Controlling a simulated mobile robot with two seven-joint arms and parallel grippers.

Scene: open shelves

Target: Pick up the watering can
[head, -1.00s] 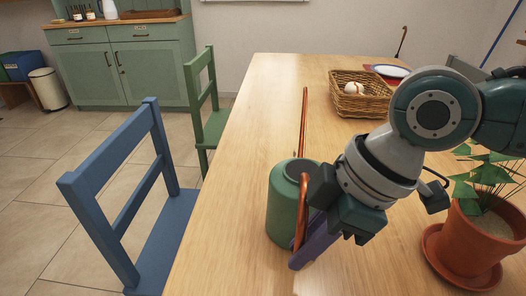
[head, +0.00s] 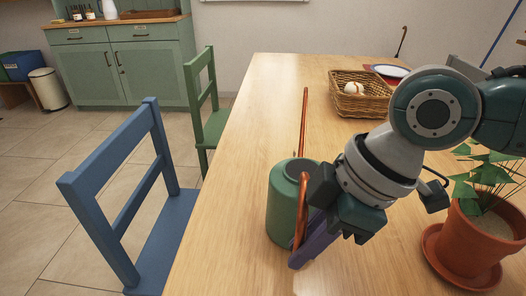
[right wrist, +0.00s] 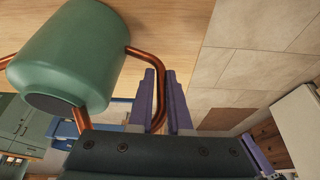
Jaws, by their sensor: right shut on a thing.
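The watering can has a green body (head: 283,208) with an open top, a long thin copper spout (head: 304,120) and a copper handle (head: 302,205). It stands upright at the near part of the wooden table, with no visible gap beneath it. My right gripper (head: 308,248) is shut on the handle, on the right side of the can. In the right wrist view the copper handle (right wrist: 133,50) runs between the purple fingers of my right gripper (right wrist: 160,82), beside the green body (right wrist: 72,55). My left gripper is not in view.
A potted plant in a terracotta pot (head: 467,243) stands right of my right gripper. A wicker basket (head: 360,103) and a plate (head: 390,71) are farther back on the table (head: 270,85). A blue chair (head: 110,200) and a green chair (head: 205,100) stand along the left edge.

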